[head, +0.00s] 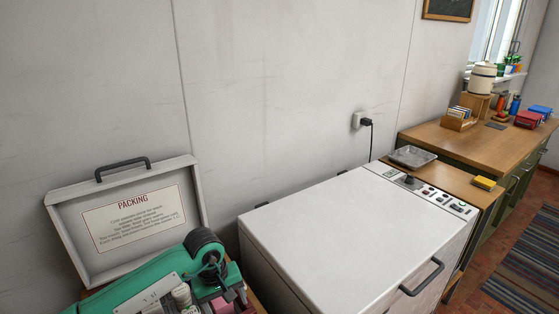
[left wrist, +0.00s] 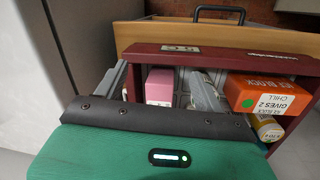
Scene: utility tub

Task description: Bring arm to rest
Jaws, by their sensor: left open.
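My left arm (head: 150,290), green, comes in at the lower left of the head view. Its left gripper (left wrist: 158,88) is open in the left wrist view, grey fingers apart, pointing at a dark red crate (left wrist: 215,57). A pink box (left wrist: 160,84) shows between the fingers. I cannot tell whether the fingers touch it. An orange box (left wrist: 262,95) labelled as an ice block is right of the fingers, with a yellowish jar (left wrist: 267,129) below it. In the head view the gripper end is partly cut off by the lower edge. My right gripper is not in view.
A raised lid with a PACKING sign (head: 125,215) stands behind my left arm. A white chest (head: 340,220) with a dark handle (head: 422,278) is to the right. A wooden counter (head: 470,140) with several objects lies farther right. The chest top is clear.

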